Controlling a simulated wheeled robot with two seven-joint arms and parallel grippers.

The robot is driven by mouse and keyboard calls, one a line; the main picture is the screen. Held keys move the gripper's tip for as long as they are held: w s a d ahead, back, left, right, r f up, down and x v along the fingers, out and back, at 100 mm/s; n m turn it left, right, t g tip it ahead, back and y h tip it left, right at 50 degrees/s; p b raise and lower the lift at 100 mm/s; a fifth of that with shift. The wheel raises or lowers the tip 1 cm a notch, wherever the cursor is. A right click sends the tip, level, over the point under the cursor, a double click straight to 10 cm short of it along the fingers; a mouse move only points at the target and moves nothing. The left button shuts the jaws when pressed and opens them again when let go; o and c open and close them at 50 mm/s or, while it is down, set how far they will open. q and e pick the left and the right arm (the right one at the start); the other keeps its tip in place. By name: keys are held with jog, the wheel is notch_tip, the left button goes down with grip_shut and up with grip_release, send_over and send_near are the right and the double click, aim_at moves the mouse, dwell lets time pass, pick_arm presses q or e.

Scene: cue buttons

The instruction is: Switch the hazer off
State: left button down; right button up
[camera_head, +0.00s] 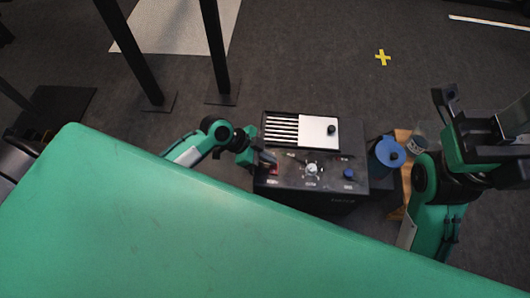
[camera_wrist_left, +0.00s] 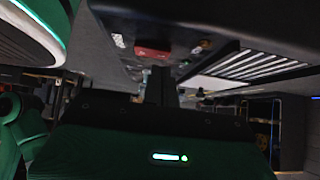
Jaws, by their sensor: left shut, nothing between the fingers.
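The hazer is a dark box (camera_head: 330,182) in the head view. Its top carries a red switch (camera_head: 273,169) at the left, a silver knob (camera_head: 312,169) in the middle and a blue button (camera_head: 348,174) at the right. My left gripper (camera_head: 266,158) is shut and empty, at the red switch's far edge; I cannot tell if it touches. In the left wrist view the red switch (camera_wrist_left: 152,50) shows just beyond the shut fingers (camera_wrist_left: 160,78). My right gripper (camera_head: 485,125) is raised at the right, away from the box; its jaws are unclear.
A blue lidded container (camera_head: 386,154) and a clear jar (camera_head: 417,145) stand right of the box. Black posts (camera_head: 215,50) rise at the back left.

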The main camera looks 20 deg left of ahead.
pick_arm(q)
jog(key=shift+f, duration=0.5)
jog(key=shift+f, duration=0.1)
dwell(0.3)
jog(key=shift+s+d+r+p, duration=0.2)
jog(key=shift+s+p, duration=0.2)
jog(key=shift+p, duration=0.15)
jog(key=shift+s, duration=0.3)
